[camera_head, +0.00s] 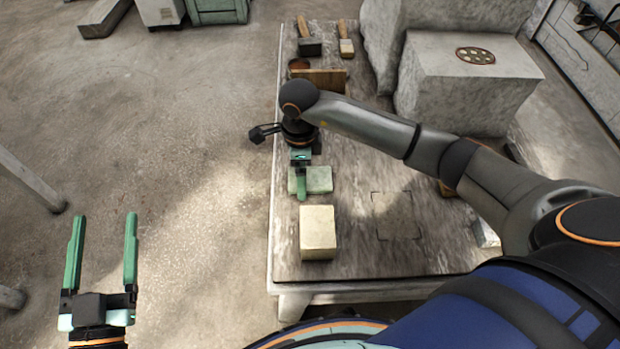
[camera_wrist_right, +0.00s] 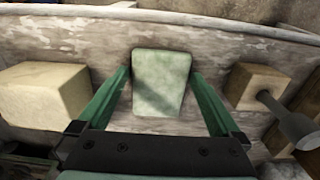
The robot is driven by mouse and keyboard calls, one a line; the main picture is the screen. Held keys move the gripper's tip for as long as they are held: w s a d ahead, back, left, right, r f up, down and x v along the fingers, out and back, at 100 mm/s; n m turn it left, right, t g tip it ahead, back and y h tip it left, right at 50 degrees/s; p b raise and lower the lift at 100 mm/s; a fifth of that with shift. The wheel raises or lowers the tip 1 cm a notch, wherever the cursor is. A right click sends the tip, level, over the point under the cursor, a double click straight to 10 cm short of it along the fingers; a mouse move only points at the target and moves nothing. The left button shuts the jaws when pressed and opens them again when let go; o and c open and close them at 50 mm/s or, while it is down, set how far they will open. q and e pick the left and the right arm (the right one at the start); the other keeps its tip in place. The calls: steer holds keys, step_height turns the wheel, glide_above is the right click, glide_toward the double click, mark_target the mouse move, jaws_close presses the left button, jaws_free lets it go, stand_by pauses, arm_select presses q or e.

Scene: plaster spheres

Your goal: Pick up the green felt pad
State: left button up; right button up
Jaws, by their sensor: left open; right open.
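The green felt pad (camera_head: 319,179) is a pale green rectangular block lying on the wooden table near its left edge. It also shows in the right wrist view (camera_wrist_right: 160,82), in the middle between the two fingers. My right gripper (camera_head: 301,190) is over the pad and covers part of it in the head view. In the right wrist view the right gripper (camera_wrist_right: 160,80) is open, with a green finger on each side of the pad. I cannot tell whether the fingers touch it. My left gripper (camera_head: 103,240) is open and empty over the floor at the left.
A cream block (camera_head: 318,231) stands on the table in front of the pad. A wooden board (camera_head: 320,77) and tools with wooden handles (camera_head: 346,40) are farther back. Large stone blocks (camera_head: 463,85) stand at the back right. A marked square (camera_head: 396,215) on the table is bare.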

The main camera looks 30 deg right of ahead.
steer(key=shift+c, duration=0.2)
steer(key=c, duration=1)
